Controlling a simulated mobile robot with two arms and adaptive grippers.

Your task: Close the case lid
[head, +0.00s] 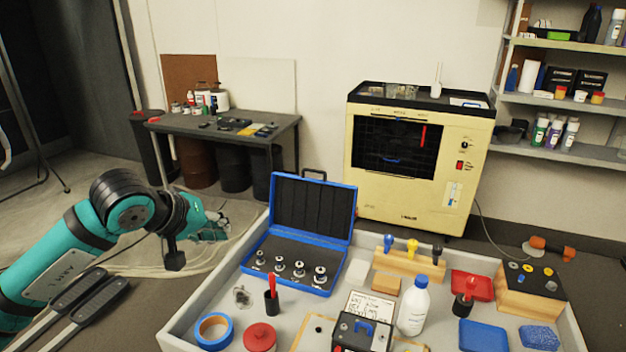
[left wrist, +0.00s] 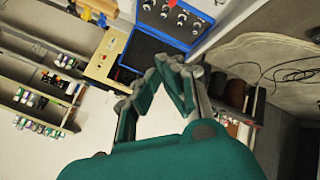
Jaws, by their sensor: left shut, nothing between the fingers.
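The blue case stands open at the left back of the grey tray table. Its lid (head: 312,208), lined in dark grey, stands up, leaning slightly back, with a black handle on top. The base (head: 287,258) holds several round metal pieces in a row near its front edge. My left gripper (head: 218,228) is shut and empty, left of the lid and apart from it. In the left wrist view, the lid (left wrist: 152,52) lies just beyond the gripper's fingers (left wrist: 160,82), and the base (left wrist: 178,22) is above it. My right gripper is out of view.
The tray table (head: 185,325) also carries blue tape (head: 213,330), a red-lidded jar (head: 260,337), a white bottle (head: 413,307) and a wooden tool block (head: 408,265). A cream machine (head: 420,200) stands behind the case. Open floor lies left of the table.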

